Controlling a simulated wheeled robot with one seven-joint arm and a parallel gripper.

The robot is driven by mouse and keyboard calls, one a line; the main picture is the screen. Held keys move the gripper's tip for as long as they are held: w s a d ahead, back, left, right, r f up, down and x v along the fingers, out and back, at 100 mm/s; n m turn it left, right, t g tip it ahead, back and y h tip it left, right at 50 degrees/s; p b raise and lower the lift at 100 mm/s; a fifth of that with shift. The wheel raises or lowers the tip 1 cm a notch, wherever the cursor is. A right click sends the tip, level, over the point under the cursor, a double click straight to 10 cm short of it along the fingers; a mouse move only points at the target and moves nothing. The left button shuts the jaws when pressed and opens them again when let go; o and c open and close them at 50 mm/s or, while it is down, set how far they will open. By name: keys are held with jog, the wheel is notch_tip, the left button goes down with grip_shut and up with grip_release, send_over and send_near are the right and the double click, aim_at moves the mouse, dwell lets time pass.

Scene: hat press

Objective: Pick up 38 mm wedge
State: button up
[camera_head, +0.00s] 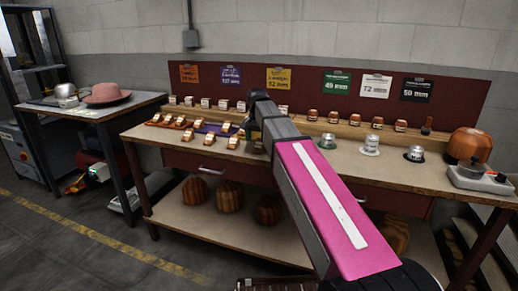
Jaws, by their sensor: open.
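Several small wooden wedge-like blocks with pale labels stand on the workbench (370,173). A group at the front left includes blocks on an orange mat (168,121) and a purple mat (216,128). A row of pale-labelled blocks (205,103) stands behind them. The labels are too small to read, so I cannot tell which block is the 38 mm wedge. My pink arm reaches over the bench middle. My gripper (252,133) is at its dark far end, right of the front blocks. It is open, but the arm largely hides its jaws and some bench.
Coloured signs (278,78) hang on the dark red backboard. Orange-brown blocks (355,120), metal pieces (371,145) and a rounded wooden form (469,145) stand at right. A side table (85,112) holds a pink hat (106,94). Wooden domes (228,196) sit on the lower shelf.

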aim_at(258, 146)
jog(key=shift+w+d+f, duration=0.1)
jog(key=shift+f, duration=1.05)
jog(key=shift+w+d+f, duration=0.1)
jog(key=shift+f, duration=1.05)
jog(key=c, duration=1)
jog(key=shift+r, duration=0.15)
